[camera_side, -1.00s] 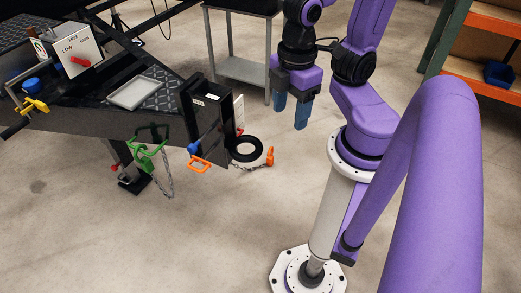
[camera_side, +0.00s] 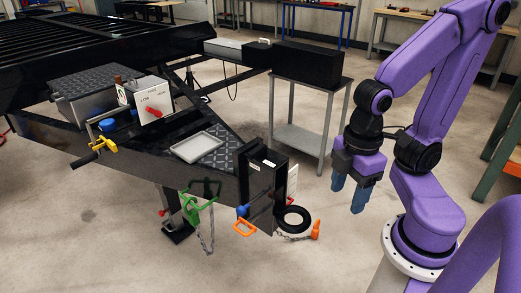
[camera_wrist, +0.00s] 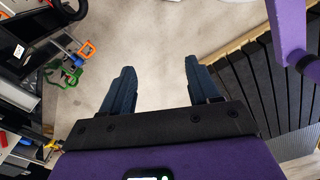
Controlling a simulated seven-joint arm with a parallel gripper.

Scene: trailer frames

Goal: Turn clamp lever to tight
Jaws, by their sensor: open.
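I cannot tell for sure which handle is the clamp lever. A red lever (camera_side: 153,112) sits on a small white marked panel (camera_side: 158,97) on the black trailer frame. A yellow handle (camera_side: 101,147) sticks out at the frame's left side. A green handle (camera_side: 200,196) and an orange loop handle (camera_side: 244,229) are lower, near the trailer's front end. My gripper (camera_side: 352,196) is open and empty, pointing down to the right of the trailer, apart from all handles. In the wrist view its fingers (camera_wrist: 160,85) are spread over bare floor.
A pale tray (camera_side: 199,147) lies on the frame. A black ring (camera_side: 293,219) and a chain with an orange end (camera_side: 315,230) are by the front post. A grey metal table (camera_side: 310,135) stands behind my gripper. The floor below my gripper is clear.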

